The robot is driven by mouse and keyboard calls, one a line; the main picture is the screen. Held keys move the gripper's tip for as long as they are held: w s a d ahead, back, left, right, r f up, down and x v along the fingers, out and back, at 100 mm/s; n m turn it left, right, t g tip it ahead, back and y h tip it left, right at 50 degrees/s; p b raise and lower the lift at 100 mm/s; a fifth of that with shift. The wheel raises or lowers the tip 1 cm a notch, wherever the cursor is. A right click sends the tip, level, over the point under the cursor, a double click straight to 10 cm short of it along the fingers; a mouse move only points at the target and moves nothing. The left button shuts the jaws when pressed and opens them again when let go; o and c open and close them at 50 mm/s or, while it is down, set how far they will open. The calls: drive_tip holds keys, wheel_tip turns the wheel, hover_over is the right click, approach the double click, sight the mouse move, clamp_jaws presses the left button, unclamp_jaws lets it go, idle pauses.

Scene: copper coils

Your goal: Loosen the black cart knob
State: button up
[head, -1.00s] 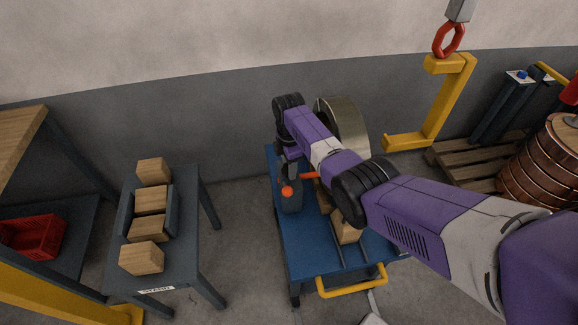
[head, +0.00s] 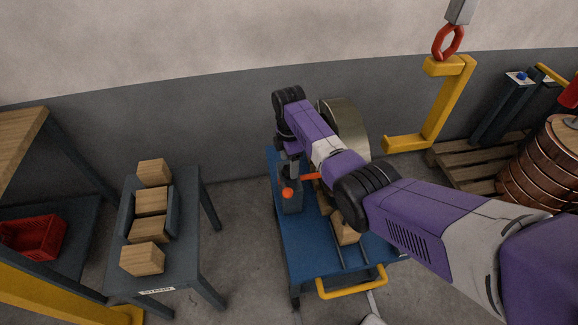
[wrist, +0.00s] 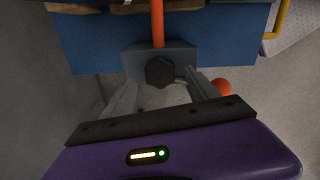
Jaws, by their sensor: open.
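The black knob (wrist: 160,71) is a faceted dark knob on the front of a grey block (wrist: 133,60) at the edge of the blue cart (wrist: 85,45). In the wrist view it sits between and just beyond the tips of my gripper (wrist: 157,88), whose two grey fingers are spread apart and hold nothing. The right fingertip looks close to the knob; I cannot tell whether it touches. An orange rod (wrist: 158,22) runs from the block over the cart. In the head view the blue cart (head: 300,246) lies under my arm, which hides the knob.
An orange ball (wrist: 221,87) is close to my right finger. A metal coil (head: 348,125) and wooden blocks (head: 346,232) are on the cart. A grey table (head: 188,262) with several wooden blocks stands left, across open floor. A yellow hook (head: 441,105) hangs at right.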

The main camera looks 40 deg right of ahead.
wheel_tip(320, 180, up, 5)
drive_tip(key=shift+r, duration=0.1)
idle(0.7)
